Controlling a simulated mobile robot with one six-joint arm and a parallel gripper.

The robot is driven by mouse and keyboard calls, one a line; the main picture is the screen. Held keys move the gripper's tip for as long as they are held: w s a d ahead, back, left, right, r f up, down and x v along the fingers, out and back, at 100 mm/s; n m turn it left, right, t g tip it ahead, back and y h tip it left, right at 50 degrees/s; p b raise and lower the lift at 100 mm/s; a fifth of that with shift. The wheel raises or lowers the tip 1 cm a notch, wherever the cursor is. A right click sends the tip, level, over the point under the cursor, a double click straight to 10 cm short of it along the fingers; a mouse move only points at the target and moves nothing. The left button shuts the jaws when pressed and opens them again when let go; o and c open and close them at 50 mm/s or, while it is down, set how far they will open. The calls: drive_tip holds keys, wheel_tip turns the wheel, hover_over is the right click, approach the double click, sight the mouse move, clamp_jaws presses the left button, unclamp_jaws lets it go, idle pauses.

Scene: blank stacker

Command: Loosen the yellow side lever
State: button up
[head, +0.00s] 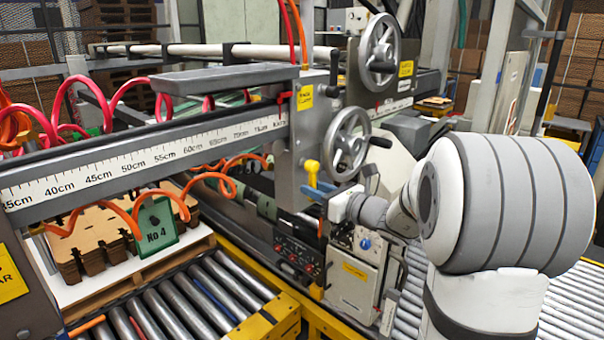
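The yellow side lever (312,171) stands upright on the grey carriage (301,140), left of the lower handwheel. My arm reaches in from the right, and my gripper (317,193) is at the lower end of the lever. A blue-grey finger shows close to or touching the lever; I cannot tell which. The fingertips are too small and overlapped to show whether they are open or shut on the lever.
A lower handwheel (347,145) is just right of the lever, and an upper handwheel (381,50) is above it. A ruler beam (150,158) runs to the left. A control panel (298,254) and roller conveyor (190,300) lie below. Red and orange coiled hoses (118,88) hang at left.

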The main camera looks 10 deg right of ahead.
drive_tip(key=shift+s+a+r+m+p, duration=0.15)
drive_tip(key=shift+s+a+m+p, duration=0.1)
drive_tip(key=shift+m+p, duration=0.65)
drive_tip(key=shift+s+a+r+m+p, duration=0.15)
drive_tip(key=shift+a+m+p, duration=0.3)
drive_tip(key=shift+p, duration=0.8)
drive_tip(key=shift+s+a+r+m+p, duration=0.1)
drive_tip(key=shift+s+r+m+p, duration=0.1)
drive_tip(key=shift+m+p, duration=0.75)
wheel_tip(320, 180, up, 4)
drive_tip(key=s+a+m+p, duration=0.2)
drive_tip(key=m+p, duration=0.9)
drive_tip(key=v, duration=0.8)
drive_tip(key=shift+s+f, duration=0.2)
drive_tip(key=shift+s, duration=0.1)
drive_tip(key=shift+d, duration=0.15)
